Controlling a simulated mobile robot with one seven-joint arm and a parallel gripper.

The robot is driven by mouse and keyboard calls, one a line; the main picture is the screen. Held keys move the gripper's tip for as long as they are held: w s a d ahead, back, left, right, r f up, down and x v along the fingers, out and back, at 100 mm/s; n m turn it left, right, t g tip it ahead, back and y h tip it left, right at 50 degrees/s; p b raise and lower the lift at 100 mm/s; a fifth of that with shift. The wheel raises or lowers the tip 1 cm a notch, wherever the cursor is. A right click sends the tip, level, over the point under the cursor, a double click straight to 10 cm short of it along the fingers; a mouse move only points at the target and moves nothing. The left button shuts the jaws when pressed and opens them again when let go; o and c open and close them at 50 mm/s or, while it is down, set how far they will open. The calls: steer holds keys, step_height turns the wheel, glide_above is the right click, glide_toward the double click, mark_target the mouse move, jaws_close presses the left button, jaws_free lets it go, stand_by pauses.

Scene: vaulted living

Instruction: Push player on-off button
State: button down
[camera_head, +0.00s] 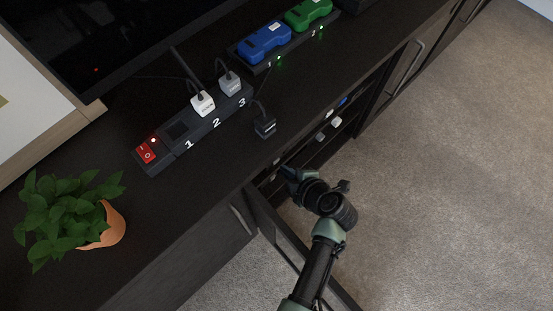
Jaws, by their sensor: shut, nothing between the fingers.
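My gripper (290,175) is at the front edge of the dark cabinet (208,215), at its open compartment. Its fingers look shut and empty. The player is not clearly made out; the compartment interior is dark. Small light spots, a white one (336,121) and a blue one (343,101), show inside the compartment, up and to the right of my gripper. I cannot tell which of them, if any, is the on-off button. My gripper and arm hide the near-left part of the opening.
A glass-like door (285,240) stands open beside my arm. On the cabinet top are a power strip (178,130) with a red switch, a loose black plug (265,126), blue (264,43) and green (308,13) controllers, and a potted plant (70,215). The carpet (460,170) at right is clear.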

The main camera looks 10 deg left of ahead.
stand_by(0.4)
steer(key=shift+w+a, duration=0.25)
steer(key=shift+a, duration=0.15)
steer(key=shift+w+a+b, duration=0.25)
steer(key=shift+a+b, duration=0.05)
steer(key=shift+b, duration=0.15)
stand_by(0.8)
steer(key=shift+d, duration=0.1)
steer(key=shift+s+d, duration=0.5)
steer(key=shift+d, duration=0.05)
steer(key=shift+s+d, duration=0.75)
steer(key=shift+d, duration=0.3)
steer(key=shift+s+d, duration=0.75)
steer(key=shift+d, duration=0.25)
steer(key=shift+r, duration=0.15)
